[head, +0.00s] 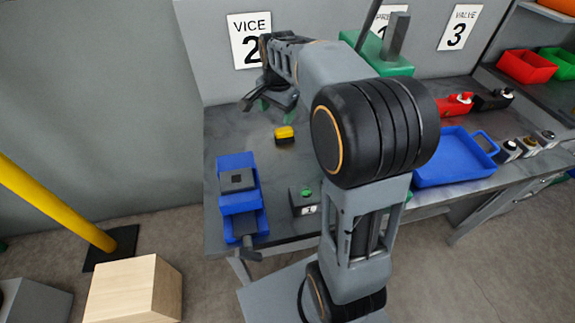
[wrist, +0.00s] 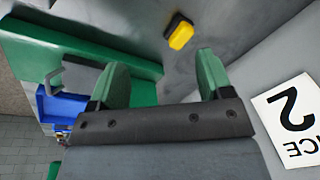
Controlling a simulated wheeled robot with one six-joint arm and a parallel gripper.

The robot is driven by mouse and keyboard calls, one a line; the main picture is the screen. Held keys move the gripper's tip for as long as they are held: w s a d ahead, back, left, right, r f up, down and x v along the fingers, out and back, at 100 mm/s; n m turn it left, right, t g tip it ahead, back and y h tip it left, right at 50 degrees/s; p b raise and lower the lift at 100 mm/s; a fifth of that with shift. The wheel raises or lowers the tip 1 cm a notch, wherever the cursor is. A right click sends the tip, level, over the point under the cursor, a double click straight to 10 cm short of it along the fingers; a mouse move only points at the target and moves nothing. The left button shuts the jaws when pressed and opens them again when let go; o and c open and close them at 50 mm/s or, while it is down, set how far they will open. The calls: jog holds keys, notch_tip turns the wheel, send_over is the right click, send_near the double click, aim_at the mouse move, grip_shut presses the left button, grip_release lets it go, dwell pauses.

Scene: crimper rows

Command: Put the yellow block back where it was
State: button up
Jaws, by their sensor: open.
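The yellow block (head: 285,133) lies on the grey worktop behind the blue vice, with a dark part at its side. It also shows in the wrist view (wrist: 180,34), beyond the fingertips and clear of them. My gripper (head: 271,108) is above the worktop, to the left of and farther back than the block in the head view. Its two green fingers stand apart with nothing between them in the wrist view (wrist: 163,75). No mark of the block's earlier place can be made out.
The blue vice (head: 238,200) stands at the worktop's front left. A small box with a green button (head: 305,200) is right of it. A green press (head: 395,62) stands behind my arm, and a blue tray (head: 455,165) lies to the right. The "VICE 2" sign (head: 249,40) hangs on the wall.

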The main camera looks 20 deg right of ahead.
jog(key=s+a+f+n+t, duration=0.1)
jog(key=s+a+n, duration=0.1)
jog(key=s+n, duration=0.4)
jog(key=s+a+f+n+t, duration=0.1)
jog(key=s+a+n, duration=0.2)
jog(key=s, duration=1)
jog(key=n, duration=0.2)
jog(key=shift+a+f+n+t, duration=0.2)
jog(key=shift+a+n+t, duration=0.1)
jog(key=shift+n, duration=0.1)
